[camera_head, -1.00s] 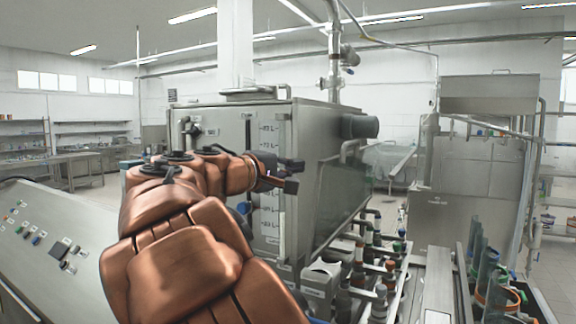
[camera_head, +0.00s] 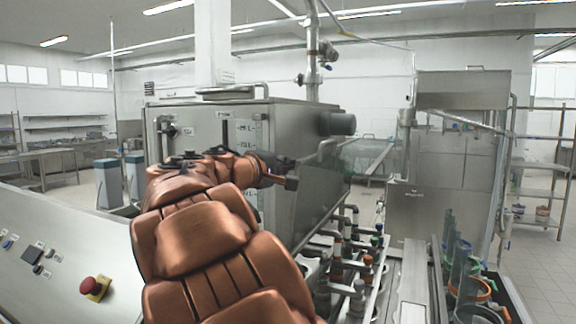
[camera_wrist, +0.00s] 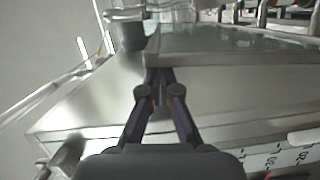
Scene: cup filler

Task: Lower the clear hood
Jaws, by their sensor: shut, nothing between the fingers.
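A see-through, greenish pane, which looks like the clear hood (camera_head: 366,156), shows in the head view beyond the right side of the big steel tank. Its full outline and tilt are hard to make out. My gripper (camera_head: 289,173) is in front of the tank, left of the pane and apart from it in the picture. In the wrist view my gripper (camera_wrist: 158,76) has its dark fingers drawn together at the tips, with nothing between them. A greenish glassy panel with a pale edge lies beyond the tips there; I cannot tell whether it is the hood.
The steel tank (camera_head: 290,150) with a litre scale stands close to my arm. Bottle-like nozzles (camera_head: 352,270) stand in rows at lower centre, and clear tubes (camera_head: 462,270) at right. A sloped control panel (camera_head: 50,250) with a red button (camera_head: 90,285) is at left. Open floor lies at far right.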

